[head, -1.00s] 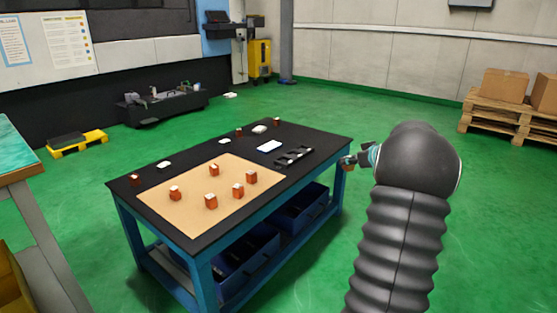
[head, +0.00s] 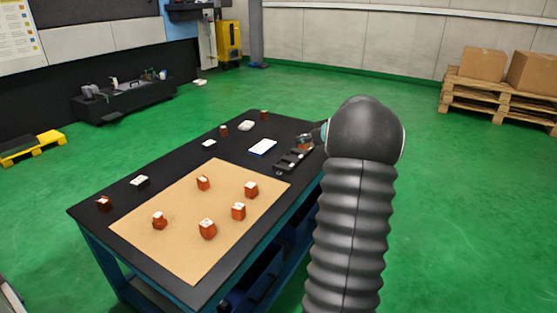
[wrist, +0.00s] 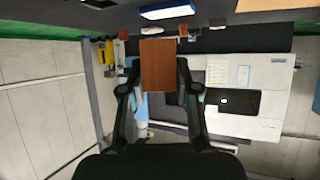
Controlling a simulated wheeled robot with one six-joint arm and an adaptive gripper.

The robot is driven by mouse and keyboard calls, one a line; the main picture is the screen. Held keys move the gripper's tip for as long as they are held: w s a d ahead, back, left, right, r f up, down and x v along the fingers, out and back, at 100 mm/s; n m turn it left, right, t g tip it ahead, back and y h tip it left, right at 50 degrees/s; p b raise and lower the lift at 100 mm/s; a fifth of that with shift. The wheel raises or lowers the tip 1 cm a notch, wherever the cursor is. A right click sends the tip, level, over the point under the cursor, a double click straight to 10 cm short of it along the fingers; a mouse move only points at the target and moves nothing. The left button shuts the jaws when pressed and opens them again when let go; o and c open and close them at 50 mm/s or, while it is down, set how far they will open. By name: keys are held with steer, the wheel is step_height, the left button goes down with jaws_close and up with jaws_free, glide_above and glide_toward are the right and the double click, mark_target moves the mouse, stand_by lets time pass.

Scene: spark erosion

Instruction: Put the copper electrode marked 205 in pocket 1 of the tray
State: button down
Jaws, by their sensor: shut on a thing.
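My gripper (wrist: 159,68) is shut on a copper electrode (wrist: 158,60), an orange-brown block whose visible face is plain in the wrist view. No number can be read on it. In the head view the held electrode (head: 305,141) shows small beside my arm, near the far right side of the black table. The dark tray (head: 283,167) with pockets lies on the table just below and left of it. My arm partly covers that end of the tray, and I cannot read pocket numbers. I cannot tell the exact height of the electrode over the tray.
Several copper blocks with white tops stand on a tan mat (head: 180,255). A white-and-blue pad (head: 262,147) lies left of the tray. Small blocks and white items sit along the far edge of the black table (head: 88,212).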

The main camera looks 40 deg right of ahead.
steer(key=w+a+f, duration=0.1)
steer(key=w, duration=0.1)
steer(key=w+a+f+b, duration=0.1)
steer(key=w+f, duration=0.1)
steer(key=w, duration=0.1)
steer(key=w+a+f+b, duration=0.1)
steer(key=w+f, duration=0.1)
steer(key=shift+w+f, duration=0.25)
steer(key=shift+w, duration=0.1)
step_height(320, 180, down, 4)
steer(key=shift+a+f+b, duration=0.1)
steer(key=shift+b, duration=1.05)
steer(key=c, duration=0.8)
jaws_free()
steer(key=shift+c, duration=0.2)
